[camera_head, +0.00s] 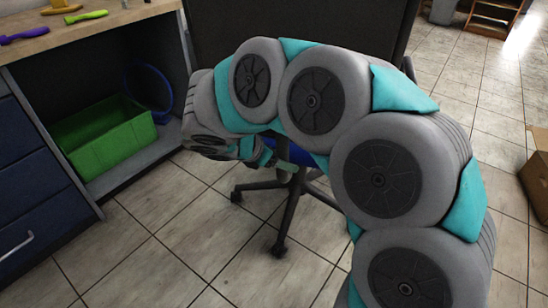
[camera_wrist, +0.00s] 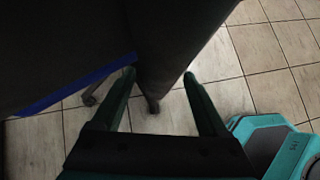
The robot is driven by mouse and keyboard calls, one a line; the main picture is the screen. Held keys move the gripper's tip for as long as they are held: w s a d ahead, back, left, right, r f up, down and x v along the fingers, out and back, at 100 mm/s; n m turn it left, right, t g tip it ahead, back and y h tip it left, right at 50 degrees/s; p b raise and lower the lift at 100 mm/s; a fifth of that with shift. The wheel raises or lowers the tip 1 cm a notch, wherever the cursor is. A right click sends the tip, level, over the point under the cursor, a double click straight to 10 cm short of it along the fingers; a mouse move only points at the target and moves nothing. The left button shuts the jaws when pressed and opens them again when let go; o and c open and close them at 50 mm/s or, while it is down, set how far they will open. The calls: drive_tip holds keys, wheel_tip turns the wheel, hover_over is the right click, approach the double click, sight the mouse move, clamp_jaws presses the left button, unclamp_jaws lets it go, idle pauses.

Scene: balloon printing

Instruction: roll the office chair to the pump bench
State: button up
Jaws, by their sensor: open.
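The office chair has a dark backrest (camera_head: 300,22) behind my arm in the head view. Its legs and casters (camera_head: 285,190) stand on the tiles, with a bit of blue seat (camera_head: 300,154) showing. My arm hides much of the chair. In the wrist view my gripper (camera_wrist: 160,76) is open, its two fingers apart with a dark part of the chair (camera_wrist: 172,45) between or just beyond the tips. I cannot tell whether they touch it. The blue seat edge (camera_wrist: 75,86) is left of the fingers. I cannot tell which bench is the pump bench.
A wooden-topped bench (camera_head: 75,33) with purple and green items stands at left, close to the chair. A green bin (camera_head: 105,135) and a blue ring (camera_head: 152,90) are on its lower shelf. A cardboard box (camera_head: 537,175) is at right. Tiled floor is clear in front.

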drive_tip(key=x, duration=0.3)
drive_tip(key=shift+f, duration=0.15)
drive_tip(key=shift+c, duration=0.4)
clamp_jaws()
idle(1.0)
